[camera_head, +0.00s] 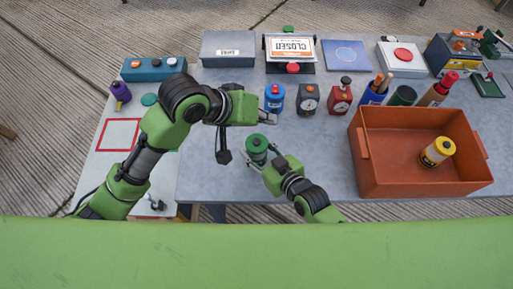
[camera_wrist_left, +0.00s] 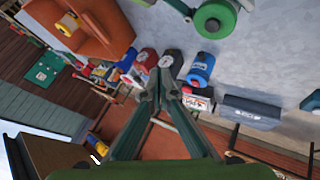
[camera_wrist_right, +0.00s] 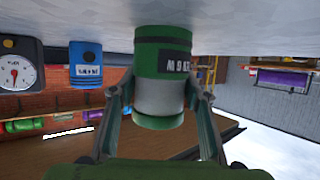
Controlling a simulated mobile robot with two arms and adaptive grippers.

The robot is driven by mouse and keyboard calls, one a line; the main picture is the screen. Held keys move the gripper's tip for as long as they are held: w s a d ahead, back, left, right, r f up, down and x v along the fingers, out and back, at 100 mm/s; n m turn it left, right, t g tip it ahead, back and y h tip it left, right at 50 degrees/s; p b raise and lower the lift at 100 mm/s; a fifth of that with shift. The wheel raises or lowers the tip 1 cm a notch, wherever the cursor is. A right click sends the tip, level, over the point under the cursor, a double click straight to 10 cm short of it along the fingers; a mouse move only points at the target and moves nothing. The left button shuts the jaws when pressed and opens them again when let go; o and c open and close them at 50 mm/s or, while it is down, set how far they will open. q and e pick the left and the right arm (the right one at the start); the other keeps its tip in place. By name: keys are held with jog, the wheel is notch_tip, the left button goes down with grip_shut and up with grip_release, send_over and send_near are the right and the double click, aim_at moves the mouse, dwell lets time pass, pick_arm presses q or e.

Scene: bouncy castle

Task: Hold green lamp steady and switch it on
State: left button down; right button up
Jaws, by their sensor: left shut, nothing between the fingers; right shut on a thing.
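The green lamp (camera_head: 257,146) stands near the front of the grey table, left of the orange bin. My right gripper (camera_head: 262,157) is shut around it. In the right wrist view the lamp (camera_wrist_right: 163,65) sits between both fingers, with a green marked band and a pale section. In the left wrist view its round green top (camera_wrist_left: 213,18) shows at the upper edge. My left gripper (camera_head: 270,118) is shut and empty, above and slightly behind the lamp, apart from it. Its closed fingertips (camera_wrist_left: 160,68) show in the left wrist view.
A blue canister (camera_head: 274,100) stands just behind my left gripper. A black dial device (camera_head: 308,100) and a red one (camera_head: 341,99) stand to its right. The orange bin (camera_head: 385,175) holds a yellow canister (camera_head: 437,152). Table space left of the lamp is clear.

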aim_at(254, 142)
pick_arm(q)
jog(key=shift+n+t, duration=0.7)
jog(key=shift+n, duration=0.1)
jog(key=shift+w+a+f, duration=0.1)
jog(key=shift+a+f, duration=0.45)
jog(key=shift+f, duration=0.9)
jog(key=shift+w+a+f, duration=0.15)
jog(key=shift+a+f, duration=0.4)
jog(key=shift+f, duration=0.95)
jog(key=shift+w+a+f, duration=0.1)
jog(key=shift+a+f, duration=0.45)
jog(key=shift+f, duration=0.9)
jog(key=shift+f, duration=0.15)
pick_arm(e)
jog(key=shift+f, duration=0.1)
pick_arm(q)
jog(key=shift+f, duration=0.25)
jog(key=shift+r, duration=0.45)
jog(key=shift+r, duration=0.1)
